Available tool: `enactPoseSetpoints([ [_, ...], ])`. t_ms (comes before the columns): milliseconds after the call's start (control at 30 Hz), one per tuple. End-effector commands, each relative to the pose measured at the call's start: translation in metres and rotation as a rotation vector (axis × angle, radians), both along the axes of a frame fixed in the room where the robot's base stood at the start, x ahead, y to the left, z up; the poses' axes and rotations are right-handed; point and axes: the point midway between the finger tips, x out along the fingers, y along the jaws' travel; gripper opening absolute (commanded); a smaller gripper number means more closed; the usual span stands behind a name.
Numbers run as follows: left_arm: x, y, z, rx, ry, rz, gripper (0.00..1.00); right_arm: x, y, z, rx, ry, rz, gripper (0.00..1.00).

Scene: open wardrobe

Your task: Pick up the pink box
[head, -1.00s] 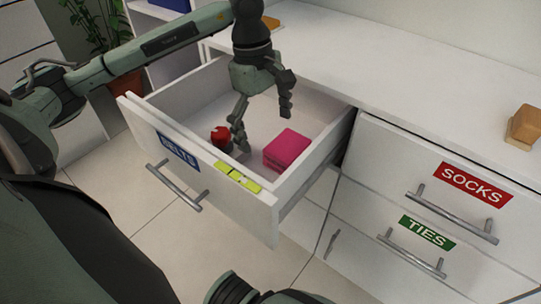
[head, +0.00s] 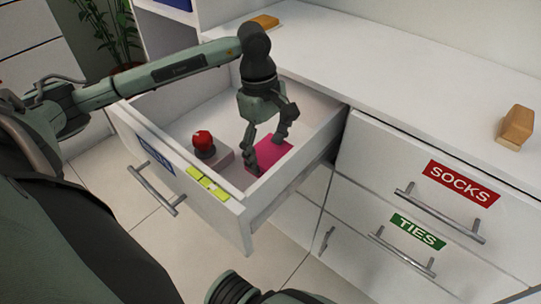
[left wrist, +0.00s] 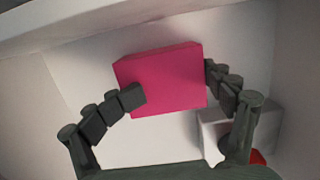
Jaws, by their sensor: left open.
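The pink box (head: 272,156) lies inside the open drawer labelled BELTS, near its front right corner. It also shows in the left wrist view (left wrist: 160,80), large and near the middle. My left gripper (head: 268,150) reaches down into the drawer at the box, with its fingers spread apart. In the left wrist view the fingers (left wrist: 176,92) stand on either side of the box; one fingertip overlaps its left edge and the other is at its right edge. Whether they touch it I cannot tell. My right gripper is not in view.
The drawer walls (head: 247,222) surround the gripper. SOCKS and TIES drawers (head: 395,225) are shut. A wooden block (head: 516,126) rests on the countertop, which is mostly clear.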

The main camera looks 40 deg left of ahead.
Motion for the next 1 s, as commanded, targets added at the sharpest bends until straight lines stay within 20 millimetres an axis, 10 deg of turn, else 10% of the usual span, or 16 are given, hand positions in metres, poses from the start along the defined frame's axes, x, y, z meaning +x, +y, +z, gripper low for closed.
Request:
enactPoseSetpoints([
  [567, 0.0007, 0.0001, 0.0000, 0.000, -0.003, 0.001, 0.00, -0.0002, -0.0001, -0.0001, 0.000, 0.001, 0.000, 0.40],
  [1000, -0.0005, -0.0002, -0.0019, 0.000, 0.002, 0.000, 0.00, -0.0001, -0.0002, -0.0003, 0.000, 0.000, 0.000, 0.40],
])
